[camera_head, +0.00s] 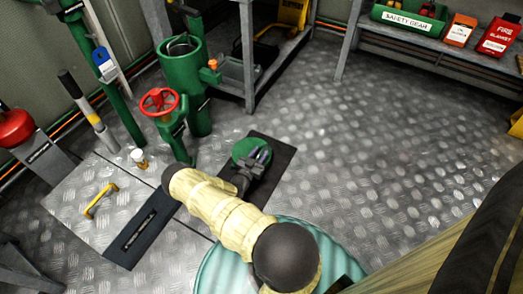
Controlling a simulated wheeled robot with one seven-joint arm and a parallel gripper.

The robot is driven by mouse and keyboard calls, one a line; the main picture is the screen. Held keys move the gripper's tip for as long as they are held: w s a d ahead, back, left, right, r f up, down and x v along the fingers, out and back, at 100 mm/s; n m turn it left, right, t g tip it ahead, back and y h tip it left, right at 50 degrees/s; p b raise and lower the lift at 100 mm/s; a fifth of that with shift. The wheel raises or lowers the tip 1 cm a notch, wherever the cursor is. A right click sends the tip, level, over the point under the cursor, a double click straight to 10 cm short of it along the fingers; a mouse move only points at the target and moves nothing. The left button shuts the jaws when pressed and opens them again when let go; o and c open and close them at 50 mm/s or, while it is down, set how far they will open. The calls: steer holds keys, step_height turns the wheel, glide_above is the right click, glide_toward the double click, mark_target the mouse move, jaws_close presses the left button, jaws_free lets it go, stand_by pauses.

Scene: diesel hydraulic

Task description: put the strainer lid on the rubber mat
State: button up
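The strainer lid (239,152) is a round green disc. It shows over the dark rubber mat (281,152), which lies on the floor near the middle of the view. I cannot tell whether the lid rests on the mat or is held just above it. My gripper (259,157) is at the lid's right side and overlaps it. My arm and gripper hide part of the mat and the lid's lower right. Whether the fingers are open or shut on the lid is not clear.
A green strainer body (199,105) with an open top stands behind, beside a red handwheel valve (160,102). A small bottle (139,158), a yellow handle (101,201) and a dark slotted plate (143,229) are at left. The floor at right is clear up to the shelf (435,60).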

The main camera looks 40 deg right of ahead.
steer(key=p+v, duration=0.3)
steer(key=v, duration=0.7)
steer(key=w+a+r+n+g+y, duration=0.1)
steer(key=w+a+r+y, duration=0.6)
steer(key=w, duration=0.4)
steer(key=a+r+n+y, duration=0.2)
steer(key=a+r+y, duration=0.15)
steer(key=r, duration=0.35)
steer(key=a+r+n+y, duration=0.2)
steer(key=a+r, duration=0.2)
steer(key=r, duration=0.4)
steer(key=s+a+r+n+g+y, duration=0.1)
steer(key=s+a+r+n+y, duration=0.35)
steer(key=s+r, duration=0.55)
steer(key=s+r+n+g, duration=0.2)
steer(key=s+r+n, duration=0.2)
steer(key=s+r, duration=0.5)
steer(key=s, duration=0.3)
steer(key=shift+a, duration=0.4)
